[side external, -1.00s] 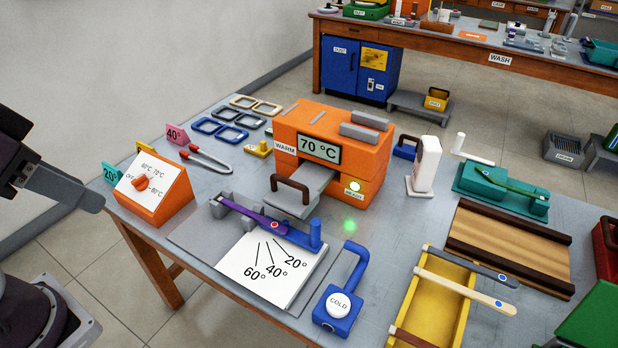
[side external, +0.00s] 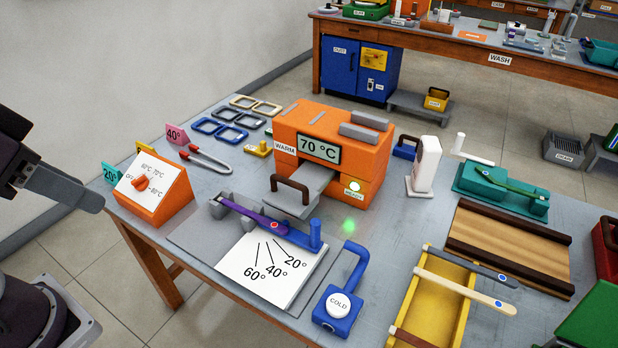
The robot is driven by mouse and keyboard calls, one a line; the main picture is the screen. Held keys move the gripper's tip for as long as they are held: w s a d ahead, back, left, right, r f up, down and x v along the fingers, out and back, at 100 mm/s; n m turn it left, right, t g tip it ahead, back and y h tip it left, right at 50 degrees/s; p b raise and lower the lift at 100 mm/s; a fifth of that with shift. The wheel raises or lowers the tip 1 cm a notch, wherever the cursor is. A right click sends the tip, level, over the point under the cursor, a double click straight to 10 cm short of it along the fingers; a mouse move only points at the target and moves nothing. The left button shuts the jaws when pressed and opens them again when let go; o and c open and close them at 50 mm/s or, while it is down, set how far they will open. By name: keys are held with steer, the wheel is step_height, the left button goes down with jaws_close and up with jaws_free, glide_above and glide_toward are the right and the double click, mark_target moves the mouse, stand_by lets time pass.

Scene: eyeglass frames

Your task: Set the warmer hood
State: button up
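The orange warmer (side external: 334,152) stands in the middle of the table. Its display (side external: 319,148) reads 70 °C, and a small light (side external: 354,187) on its front glows. A grey tray (side external: 300,201) with a brown handle (side external: 291,189) sticks out of its front. Grey blocks (side external: 364,127) lie on its top. An orange control box (side external: 154,189) with a dial (side external: 142,183) and temperature marks stands to the left. I cannot tell which part is the hood. My gripper (side external: 78,198) is at the left edge, away from the warmer; its finger opening cannot be made out.
In front of the warmer is an angle card (side external: 268,285) with a purple temple arm (side external: 250,213). A blue COLD block (side external: 338,309) stands to its right. Several eyeglass frames (side external: 219,129) lie behind left. A yellow tray (side external: 427,310) and a wooden board (side external: 508,249) fill the right.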

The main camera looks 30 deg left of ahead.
steer(key=w+r+m, duration=0.2)
steer(key=w+m, duration=0.2)
steer(key=w, duration=0.4)
steer(key=m+g, duration=0.3)
steer(key=m, duration=1)
glide_above(289, 180)
steer(key=s, duration=0.3)
steer(key=s+x, duration=0.2)
steer(key=x, duration=0.6)
steer(key=s+f+x, duration=0.1)
steer(key=s+x, duration=0.1)
steer(key=x, duration=0.6)
steer(key=shift+m, duration=0.5)
steer(key=x, duration=0.5)
steer(key=w+x, duration=0.1)
steer(key=x, duration=0.2)
steer(key=shift+w, duration=0.1)
jaws_close()
